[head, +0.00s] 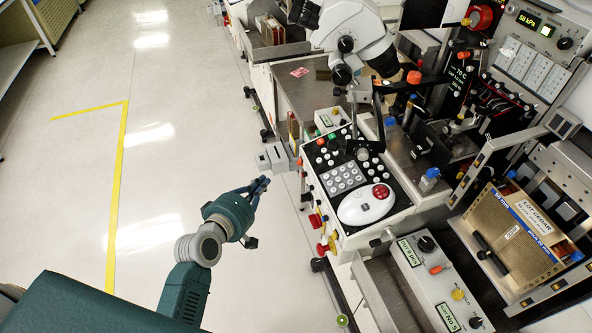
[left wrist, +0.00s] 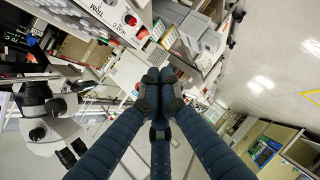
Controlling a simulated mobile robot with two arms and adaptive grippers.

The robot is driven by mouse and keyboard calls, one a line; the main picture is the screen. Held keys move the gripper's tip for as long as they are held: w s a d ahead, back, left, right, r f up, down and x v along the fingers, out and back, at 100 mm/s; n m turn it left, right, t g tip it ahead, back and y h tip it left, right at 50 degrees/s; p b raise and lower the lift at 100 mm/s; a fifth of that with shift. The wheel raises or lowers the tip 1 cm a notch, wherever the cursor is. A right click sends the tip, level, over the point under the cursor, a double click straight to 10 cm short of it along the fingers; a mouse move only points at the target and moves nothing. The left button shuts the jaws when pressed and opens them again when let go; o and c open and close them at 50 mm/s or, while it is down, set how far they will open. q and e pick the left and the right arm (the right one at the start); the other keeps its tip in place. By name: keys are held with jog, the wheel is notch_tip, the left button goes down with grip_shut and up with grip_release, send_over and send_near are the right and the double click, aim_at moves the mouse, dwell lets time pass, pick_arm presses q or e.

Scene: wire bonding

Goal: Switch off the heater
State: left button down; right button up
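A small black panel reading "70 C" (head: 461,74) stands at the back right of the bench in the head view. My right gripper is out of view.
A sloped console (head: 343,175) with several buttons and a white mouse-like controller (head: 367,205) faces the aisle. A microscope (head: 352,30) stands above it. Red and yellow knobs (head: 326,248) stick out from the console's left edge. The floor (head: 180,110) at left is clear.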

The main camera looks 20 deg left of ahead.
pick_arm(q)
send_near(300, 161)
jog(key=w+a+f, duration=0.2)
jog(key=w+a, duration=0.2)
jog(key=w+d, duration=0.1)
jog(key=w+d+f+p, duration=0.1)
jog(key=shift+d+f, duration=0.3)
jog(key=shift+d, duration=0.05)
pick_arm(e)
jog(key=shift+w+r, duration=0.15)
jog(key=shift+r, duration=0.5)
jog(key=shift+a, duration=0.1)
pick_arm(q)
jog(key=t+b, duration=0.1)
jog(key=b, duration=0.3)
jog(key=f+n+b, duration=0.1)
jog(key=b, duration=0.2)
jog(key=shift+w+d+f+n+t+h+b, duration=0.1)
jog(key=shift+w+d+n+t+h+b, duration=0.05)
jog(key=shift+d+n+t+h+b, duration=0.2)
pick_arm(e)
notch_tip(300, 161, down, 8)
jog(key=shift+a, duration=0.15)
pick_arm(q)
jog(key=shift+a, duration=0.1)
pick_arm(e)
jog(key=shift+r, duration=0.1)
